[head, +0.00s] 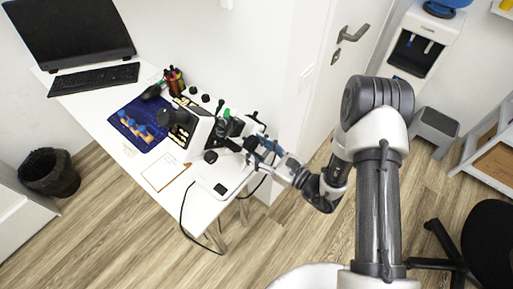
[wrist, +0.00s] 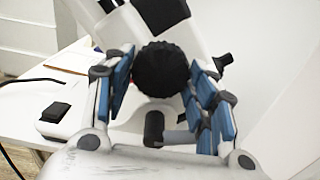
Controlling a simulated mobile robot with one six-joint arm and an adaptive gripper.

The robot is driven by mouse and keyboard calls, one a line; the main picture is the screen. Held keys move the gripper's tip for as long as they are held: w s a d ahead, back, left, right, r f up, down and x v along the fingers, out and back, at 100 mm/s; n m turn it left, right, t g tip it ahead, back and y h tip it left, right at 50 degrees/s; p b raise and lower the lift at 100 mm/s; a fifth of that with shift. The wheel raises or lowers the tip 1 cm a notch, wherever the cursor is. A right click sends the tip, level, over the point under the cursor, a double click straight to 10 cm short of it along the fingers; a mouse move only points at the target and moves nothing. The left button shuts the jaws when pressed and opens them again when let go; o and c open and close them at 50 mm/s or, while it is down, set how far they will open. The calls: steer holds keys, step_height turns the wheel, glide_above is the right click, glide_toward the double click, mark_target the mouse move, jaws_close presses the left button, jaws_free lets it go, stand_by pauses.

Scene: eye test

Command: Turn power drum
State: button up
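A round black ribbed knob (wrist: 161,69), which looks like the power drum, sits on the white instrument (wrist: 205,25) in the wrist view. My gripper (wrist: 161,62) has its two blue-padded fingers apart, one on each side of the knob. The pads look very close to the knob's edges; I cannot tell whether they touch it. In the head view the white and black instrument (head: 200,127) stands on the white table, and my gripper (head: 262,150) is at its right side. There my fingers and other dark parts mostly hide the knob.
A black cable hangs over the front edge. A door (head: 345,60) is behind.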

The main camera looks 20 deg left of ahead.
steer(key=c, duration=0.5)
steer(key=m+p, duration=0.1)
steer(key=m, duration=0.1)
steer(key=shift+r+m, duration=0.1)
steer(key=shift+m, duration=0.2)
steer(key=shift+c, duration=0.2)
steer(key=m+p, duration=0.1)
steer(key=m, duration=0.2)
steer(key=o, duration=1.1)
steer(key=v, duration=1.2)
steer(key=shift+s, duration=0.1)
